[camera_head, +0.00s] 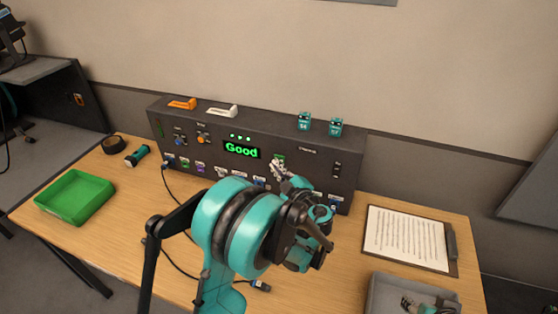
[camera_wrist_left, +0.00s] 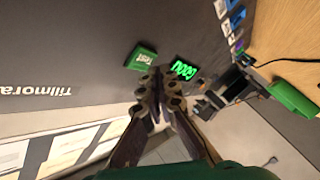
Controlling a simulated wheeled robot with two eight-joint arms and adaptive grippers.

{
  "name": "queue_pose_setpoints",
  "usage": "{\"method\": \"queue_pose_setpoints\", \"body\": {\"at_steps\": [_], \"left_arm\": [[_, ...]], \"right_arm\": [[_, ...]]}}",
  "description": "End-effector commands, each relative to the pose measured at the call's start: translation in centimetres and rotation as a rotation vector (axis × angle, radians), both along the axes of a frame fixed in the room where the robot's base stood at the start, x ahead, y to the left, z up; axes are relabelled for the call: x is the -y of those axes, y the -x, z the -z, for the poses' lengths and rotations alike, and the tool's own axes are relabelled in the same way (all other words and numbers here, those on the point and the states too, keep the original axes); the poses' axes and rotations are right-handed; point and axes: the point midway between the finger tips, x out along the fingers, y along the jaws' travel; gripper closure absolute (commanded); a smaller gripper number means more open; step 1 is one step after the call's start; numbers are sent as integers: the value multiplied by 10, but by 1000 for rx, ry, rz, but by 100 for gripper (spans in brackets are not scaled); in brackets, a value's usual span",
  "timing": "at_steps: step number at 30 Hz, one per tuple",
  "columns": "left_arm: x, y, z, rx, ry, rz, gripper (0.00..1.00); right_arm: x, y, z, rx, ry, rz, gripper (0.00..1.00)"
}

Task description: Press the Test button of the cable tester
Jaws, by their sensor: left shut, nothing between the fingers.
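The cable tester (camera_head: 335,150) is a long dark box at the back of the wooden table. Its display (camera_head: 241,150) reads "Good" in green, with small green lights above it; the display also shows in the left wrist view (camera_wrist_left: 185,69). The green Test button (camera_wrist_left: 141,57) is right of the display in the head view, partly behind my fingers. My left gripper (camera_head: 278,168) is shut and empty, its fingertips at the front panel just by the button. In the left wrist view the fingertips (camera_wrist_left: 158,82) overlap the button's edge; I cannot tell whether they touch it.
A green tray (camera_head: 75,197), black tape roll (camera_head: 114,145) and teal tool (camera_head: 138,156) lie at the left. A clipboard (camera_head: 408,238) and grey bin (camera_head: 385,292) are at the right. Cables run along the tester's front. Orange (camera_head: 182,103) and white items sit on its top.

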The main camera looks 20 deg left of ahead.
Motion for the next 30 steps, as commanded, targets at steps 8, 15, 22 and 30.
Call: {"method": "queue_pose_setpoints", "body": {"at_steps": [8,15,22,30], "left_arm": [[0,0,0,0,0,0,100],[1,14,0,0,0,0,100],[2,37,0,0,0,1,100],[3,50,0,0,0,0,100]], "right_arm": [[0,0,0,0,0,0,53],[0,0,2,0,0,0,53],[0,0,6,0,0,0,53],[0,0,7,0,0,0,53]]}}
